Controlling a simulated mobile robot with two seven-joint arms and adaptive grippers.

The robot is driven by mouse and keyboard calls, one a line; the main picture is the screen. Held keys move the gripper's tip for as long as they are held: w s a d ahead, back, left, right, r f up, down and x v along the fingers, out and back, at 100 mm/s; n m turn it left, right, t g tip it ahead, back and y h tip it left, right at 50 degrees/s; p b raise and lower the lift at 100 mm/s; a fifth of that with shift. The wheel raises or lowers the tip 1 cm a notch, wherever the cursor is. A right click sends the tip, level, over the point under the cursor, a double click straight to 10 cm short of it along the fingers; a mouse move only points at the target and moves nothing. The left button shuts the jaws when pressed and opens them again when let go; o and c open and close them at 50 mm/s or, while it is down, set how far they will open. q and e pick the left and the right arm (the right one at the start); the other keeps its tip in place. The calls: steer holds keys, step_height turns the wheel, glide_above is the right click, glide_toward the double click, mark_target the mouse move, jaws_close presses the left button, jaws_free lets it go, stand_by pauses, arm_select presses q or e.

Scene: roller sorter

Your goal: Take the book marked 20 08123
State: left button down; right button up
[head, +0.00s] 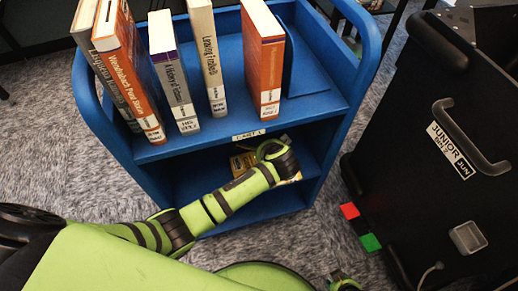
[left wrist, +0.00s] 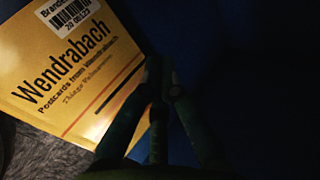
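The yellow book marked 20 08123 (left wrist: 62,75) fills the left of the left wrist view, cover facing the camera, with its barcode label at the top and the title Wendrabach. In the head view the yellow book (head: 239,164) lies in the lower shelf of the blue cart, partly behind my left wrist. My left gripper (left wrist: 160,75) is at the book's right edge; its left finger overlaps the cover. The fingertips are close together, and the dark picture does not show whether they grip the book. The head view hides these fingertips.
The blue cart (head: 226,139) holds several upright books on its upper shelf, above my left arm. A black case marked JUNIOR (head: 425,190) stands close on the right. Grey carpet (head: 50,140) is clear to the left of the cart.

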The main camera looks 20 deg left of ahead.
arm_select(q)
steer(key=shift+w+a+f+b, duration=0.1)
steer(key=shift+f+b, duration=0.1)
steer(key=shift+f, duration=0.15)
steer(key=shift+w+a+f+b, duration=0.1)
steer(key=shift+f+b, duration=0.1)
steer(key=shift+f, duration=0.15)
steer(key=f+b, duration=0.1)
steer(key=b, duration=0.1)
steer(key=w+a+f+b, duration=0.1)
steer(key=b, duration=0.1)
steer(key=w+f+b, duration=0.1)
steer(key=f+b, duration=0.1)
steer(key=shift+a, duration=0.15)
steer(key=shift+f, duration=0.2)
arm_select(e)
step_height(320, 180, up, 14)
steer(key=w, duration=0.1)
steer(key=shift+w+a, duration=0.3)
steer(key=shift+w, duration=0.1)
